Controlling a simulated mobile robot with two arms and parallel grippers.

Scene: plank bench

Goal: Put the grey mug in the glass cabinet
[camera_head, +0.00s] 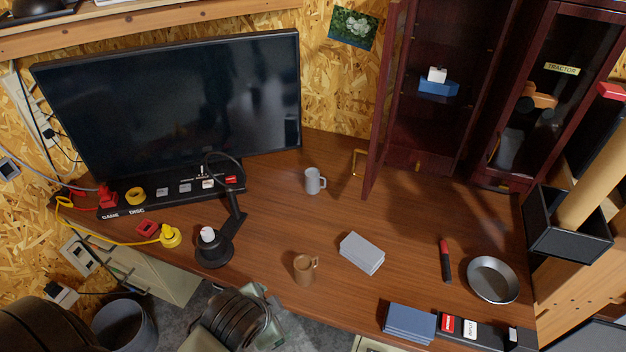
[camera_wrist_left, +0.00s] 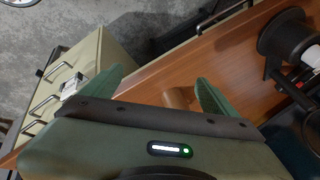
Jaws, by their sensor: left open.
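The grey mug (camera_head: 313,181) stands upright on the wooden bench, in front of the monitor's right edge and left of the cabinet. The dark red glass cabinet (camera_head: 470,95) stands at the back right. Its left door (camera_head: 382,110) is swung open toward me, and its right glass door looks shut. My left gripper (camera_head: 267,316) is at the bench's front edge, well nearer to me than the grey mug. In the left wrist view its green fingers (camera_wrist_left: 155,90) are spread and empty. The grey mug is not visible there. My right gripper is not in view.
A brown mug (camera_head: 304,269) stands near my left gripper; it also shows in the wrist view (camera_wrist_left: 178,98). A grey box stack (camera_head: 361,253), a marker (camera_head: 445,260) and a metal bowl (camera_head: 492,279) lie to the right. A black lamp (camera_head: 214,250) stands left.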

